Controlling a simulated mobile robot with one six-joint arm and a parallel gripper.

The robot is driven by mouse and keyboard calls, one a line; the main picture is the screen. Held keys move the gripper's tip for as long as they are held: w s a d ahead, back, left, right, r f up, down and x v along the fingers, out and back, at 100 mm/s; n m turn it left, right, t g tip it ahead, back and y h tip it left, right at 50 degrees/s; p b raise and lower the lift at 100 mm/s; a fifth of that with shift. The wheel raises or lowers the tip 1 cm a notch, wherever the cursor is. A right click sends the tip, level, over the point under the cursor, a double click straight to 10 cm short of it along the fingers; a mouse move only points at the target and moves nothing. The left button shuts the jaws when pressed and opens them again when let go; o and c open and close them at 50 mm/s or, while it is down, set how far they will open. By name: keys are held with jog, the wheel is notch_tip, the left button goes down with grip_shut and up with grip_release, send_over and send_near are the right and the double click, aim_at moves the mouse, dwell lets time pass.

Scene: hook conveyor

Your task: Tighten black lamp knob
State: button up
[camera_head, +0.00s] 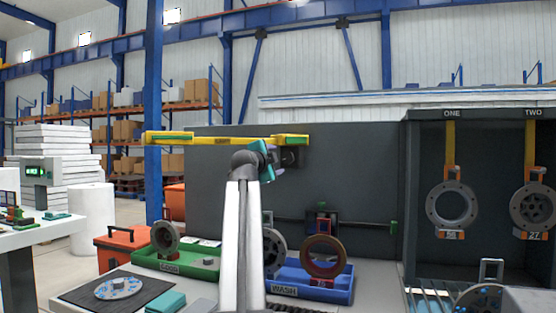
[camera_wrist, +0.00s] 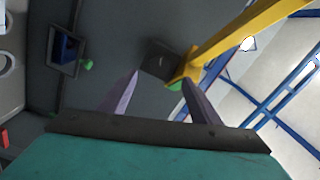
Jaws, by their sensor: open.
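A yellow lamp arm (camera_head: 215,138) runs level along the top of the dark grey panel. A black block that looks like the lamp knob (camera_head: 290,158) sits under the arm's right end, against the panel. In the wrist view the same black knob (camera_wrist: 160,59) shows as a dark square beside the end of the yellow arm (camera_wrist: 235,38). My gripper (camera_head: 275,158) is just left of the knob. In the wrist view my gripper (camera_wrist: 160,77) is open, with the knob between and beyond its two fingertips. I cannot tell whether a finger touches it.
Below stand a green tray (camera_head: 195,262) and a blue WASH tray (camera_head: 330,289) holding round parts. At the right is a dark cabinet (camera_head: 485,115) with rings hanging in bays ONE and TWO. A thin dark rail (camera_head: 365,223) with a green end crosses the panel below the knob.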

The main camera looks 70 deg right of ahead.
jog(key=shift+a, duration=1.4)
jog(key=shift+p, duration=0.3)
